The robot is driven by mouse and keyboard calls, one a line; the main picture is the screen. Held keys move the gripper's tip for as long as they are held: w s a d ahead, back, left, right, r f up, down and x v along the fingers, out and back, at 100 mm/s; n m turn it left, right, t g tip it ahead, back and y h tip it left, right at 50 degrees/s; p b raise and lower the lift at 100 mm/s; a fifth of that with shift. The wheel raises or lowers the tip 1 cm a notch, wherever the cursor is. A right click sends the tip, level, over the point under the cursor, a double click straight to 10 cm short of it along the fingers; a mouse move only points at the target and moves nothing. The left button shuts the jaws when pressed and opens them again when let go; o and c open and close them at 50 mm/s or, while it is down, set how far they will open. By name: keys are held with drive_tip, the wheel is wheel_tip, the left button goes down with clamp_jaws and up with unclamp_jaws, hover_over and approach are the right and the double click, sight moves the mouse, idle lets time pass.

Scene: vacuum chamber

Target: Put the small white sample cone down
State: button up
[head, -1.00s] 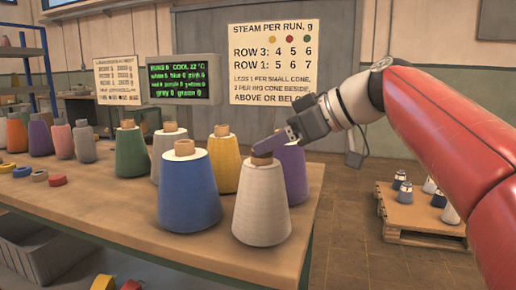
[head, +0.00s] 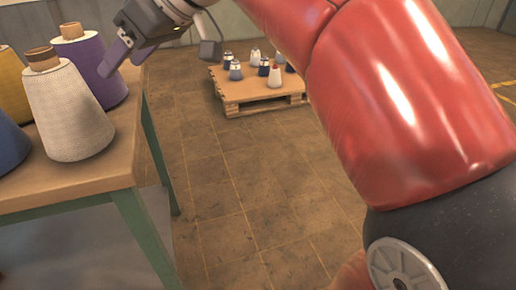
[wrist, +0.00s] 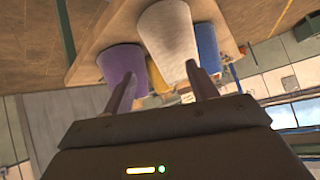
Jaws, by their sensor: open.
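A white cone (head: 70,110) with a brown tip stands upright on the table near its right edge. It also shows in the wrist view (wrist: 168,32), beyond the gap between my fingers. My gripper (head: 117,50) is open and empty, to the right of the white cone's top and apart from it in the head view. In the wrist view the two purple-grey fingers (wrist: 160,85) are spread. A purple cone (head: 92,55) stands just behind the white one.
The wooden table (head: 115,165) has green legs. Blue (head: 8,145) and yellow (head: 12,88) cones stand at the left picture edge. A low pallet (head: 262,90) on the floor holds several small white and dark cones. The floor (head: 225,195) between table and pallet is clear.

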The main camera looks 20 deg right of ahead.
drive_tip(key=s+d+f+m+h, duration=0.3)
drive_tip(key=s+d+f, duration=0.2)
drive_tip(key=f, duration=0.4)
drive_tip(key=s+d+f+m+h, duration=0.2)
drive_tip(key=s+d+f, duration=0.3)
drive_tip(key=f, duration=0.4)
drive_tip(key=s+d+f+m+t+h, duration=0.1)
drive_tip(key=s+d+f+m+h, duration=0.2)
drive_tip(key=f, duration=0.6)
drive_tip(key=s+d+m, duration=0.2)
drive_tip(key=shift+s+h, duration=0.3)
drive_tip(key=shift+s, duration=0.05)
